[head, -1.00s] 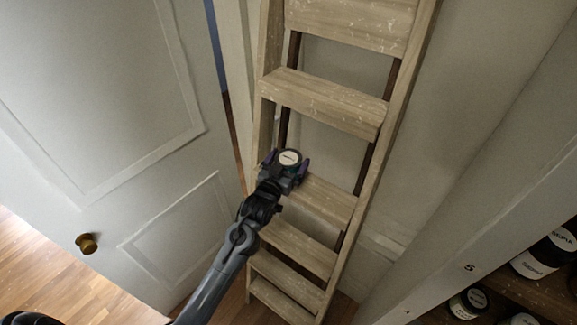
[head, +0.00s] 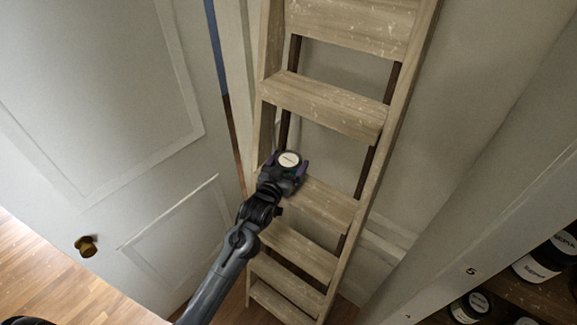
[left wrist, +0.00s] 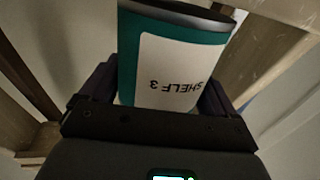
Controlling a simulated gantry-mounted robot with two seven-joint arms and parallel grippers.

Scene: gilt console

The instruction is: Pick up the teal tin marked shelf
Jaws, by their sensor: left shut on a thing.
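The teal tin (left wrist: 127,62) has a white label reading "SHELF 3", which shows upside down in the left wrist view. In the head view its round, pale-topped lid (head: 289,160) shows in front of the ladder. My left gripper (head: 287,169) is shut on the tin, with a finger on each side of it. The tin's lower part is hidden by the gripper in the head view. My right gripper is not in view.
A wooden stepladder (head: 325,104) stands behind my left gripper. A white panelled door (head: 95,100) with a brass knob (head: 87,245) is at left. At lower right, a shelf holds dark jars (head: 545,255) with white labels.

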